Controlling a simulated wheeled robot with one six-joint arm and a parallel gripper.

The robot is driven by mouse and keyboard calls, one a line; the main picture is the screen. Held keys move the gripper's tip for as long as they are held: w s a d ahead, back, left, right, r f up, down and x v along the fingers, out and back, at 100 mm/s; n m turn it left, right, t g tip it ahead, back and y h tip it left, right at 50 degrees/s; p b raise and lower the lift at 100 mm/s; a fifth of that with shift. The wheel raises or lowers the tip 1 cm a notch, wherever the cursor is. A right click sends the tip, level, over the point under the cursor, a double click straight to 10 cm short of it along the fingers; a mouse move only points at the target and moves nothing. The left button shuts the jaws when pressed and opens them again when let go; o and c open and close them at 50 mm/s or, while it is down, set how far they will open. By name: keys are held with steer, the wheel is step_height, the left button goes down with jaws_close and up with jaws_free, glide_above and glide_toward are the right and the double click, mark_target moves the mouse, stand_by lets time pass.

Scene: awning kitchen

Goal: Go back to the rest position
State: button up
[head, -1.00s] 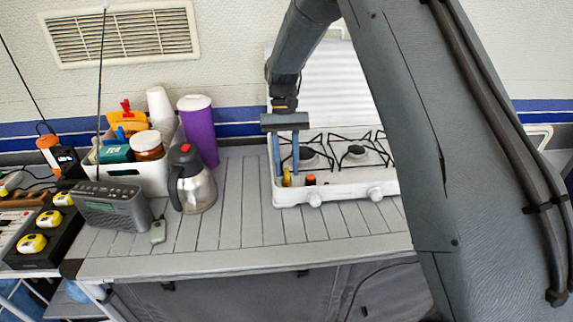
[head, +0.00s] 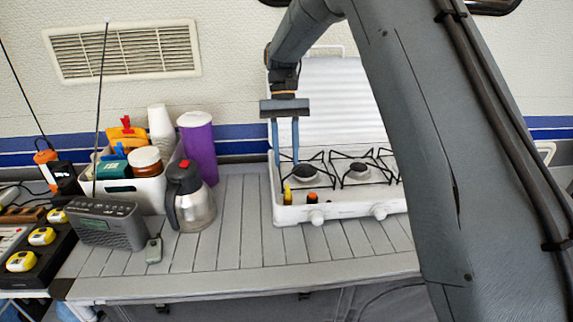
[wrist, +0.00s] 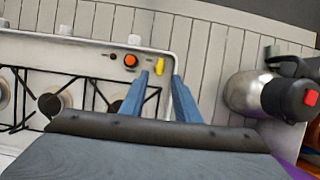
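My gripper (head: 285,163) hangs with its blue fingers pointing down above the left end of the white stove (head: 345,211). The two fingers are apart, with nothing between them, in the head view. The wrist view also shows my gripper (wrist: 161,78) open, its fingertips near a yellow item (wrist: 159,66) and an orange-red knob (wrist: 130,60) at the stove's corner. In the head view the yellow item (head: 287,194) stands below the fingers, apart from them. My own arm hides the stove's right end.
A steel kettle (head: 196,211), a grey radio (head: 110,225), a purple cup (head: 199,150) and a white bin (head: 134,192) with several items stand left of the stove. The stove's raised white lid (head: 335,100) is behind my gripper. The slatted counter (head: 235,235) is clear in front.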

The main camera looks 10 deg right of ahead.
steer(key=s+d+f+t, duration=0.1)
steer(key=s+d, duration=0.3)
steer(key=s, duration=0.4)
steer(key=s+d+f+t, duration=0.2)
steer(key=s+d+f, duration=0.1)
steer(key=s, duration=0.6)
steer(key=s+d+f+t, duration=0.2)
steer(key=s+d, duration=0.3)
steer(key=s, duration=0.3)
steer(key=shift+s+f, duration=0.4)
steer(key=shift+f, duration=0.05)
steer(key=shift+o, duration=0.3)
stand_by(0.3)
